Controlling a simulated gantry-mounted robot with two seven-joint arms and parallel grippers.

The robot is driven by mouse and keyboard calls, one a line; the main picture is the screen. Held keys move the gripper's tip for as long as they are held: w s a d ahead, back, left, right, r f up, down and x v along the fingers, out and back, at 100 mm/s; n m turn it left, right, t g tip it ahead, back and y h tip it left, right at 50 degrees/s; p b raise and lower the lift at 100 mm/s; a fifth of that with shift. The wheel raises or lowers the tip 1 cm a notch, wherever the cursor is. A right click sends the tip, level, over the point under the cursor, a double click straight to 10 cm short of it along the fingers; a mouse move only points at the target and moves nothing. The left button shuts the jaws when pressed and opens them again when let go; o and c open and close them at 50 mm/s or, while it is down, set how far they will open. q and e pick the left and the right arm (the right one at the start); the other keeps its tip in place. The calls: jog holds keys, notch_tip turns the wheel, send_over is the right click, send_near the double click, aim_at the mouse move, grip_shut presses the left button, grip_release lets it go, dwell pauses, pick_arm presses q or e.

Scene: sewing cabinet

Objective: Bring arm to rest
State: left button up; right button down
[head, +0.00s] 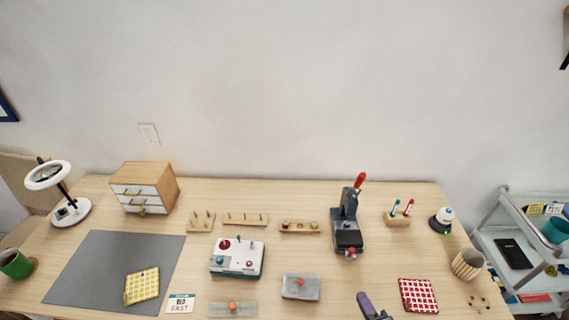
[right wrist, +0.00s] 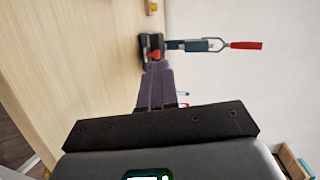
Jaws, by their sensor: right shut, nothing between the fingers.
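My right gripper (head: 367,299) shows at the bottom edge of the head view, with purple-grey fingertips above the front of the table. In the right wrist view its fingers (right wrist: 156,68) are together with nothing between them. They point toward the dark press (right wrist: 151,45) with the red-tipped lever, which stands at the back of the table in the head view (head: 346,225). The gripper is apart from the press in the head view. Most of the right arm is hidden below the frame. My left arm and gripper are not in view.
Near the right gripper lie a red checked cloth (head: 418,296) and a grey block with an orange knob (head: 300,287). A striped cup (head: 467,264) stands at the right edge. A white-and-teal box (head: 237,258) stands mid-table. A trolley (head: 500,257) is beyond the right edge.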

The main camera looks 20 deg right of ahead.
jog(key=s+a+r+n+g+y, duration=0.25)
jog(key=s+a+n+g, duration=0.25)
jog(key=a+n, duration=0.4)
jog(key=s+n+g+h, duration=0.2)
jog(key=s+n+g, duration=0.5)
jog(key=s+n, duration=0.35)
notch_tip(320, 180, up, 31)
jog(key=p, duration=3)
jog(key=shift+a+p, duration=0.3)
jog(key=shift+s+f+n+y, duration=0.1)
jog(key=shift+f+n+y, duration=0.1)
jog(key=shift+n+y, duration=0.05)
